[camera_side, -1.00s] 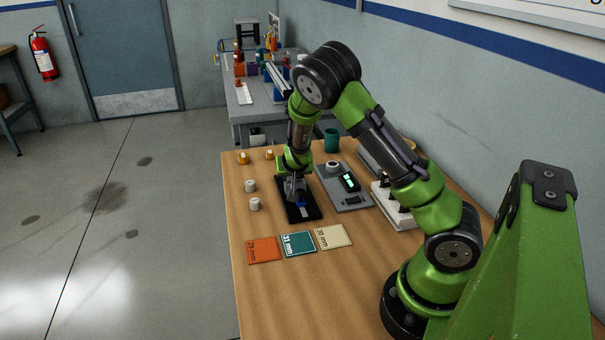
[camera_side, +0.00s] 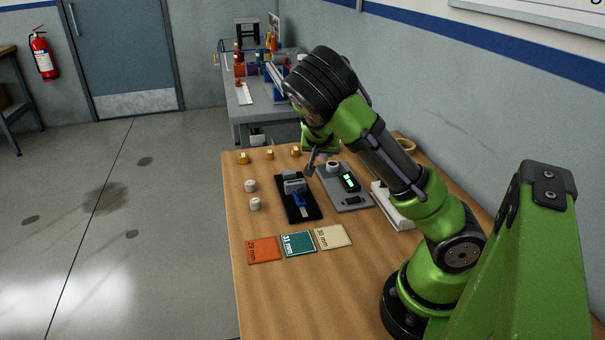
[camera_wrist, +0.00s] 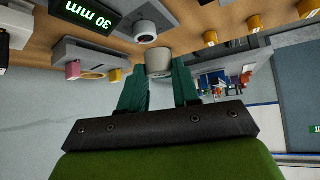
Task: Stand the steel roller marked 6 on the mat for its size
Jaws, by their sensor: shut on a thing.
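My gripper (camera_wrist: 160,88) is shut on a pale grey roller (camera_wrist: 158,62), which sits between the fingertips in the wrist view; no number on it is legible. In the side view my gripper (camera_side: 311,164) is raised above the table, left of the gauge, and the held roller cannot be made out. The gauge (camera_side: 340,195) has a white ring-like part (camera_side: 333,166); its lit display (camera_wrist: 88,12) reads 30 mm, upside down in the wrist view. Three mats lie at the front: orange 29 mm (camera_side: 263,250), teal 31 mm (camera_side: 298,244) and cream 30 mm (camera_side: 333,237).
A black-based clamp with a blue handle (camera_side: 298,201) stands behind the mats. Two pale rollers (camera_side: 250,185) (camera_side: 255,204) stand to its left. Orange-yellow cylinders (camera_side: 269,154) line the back. A white block (camera_side: 393,208) is at the right.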

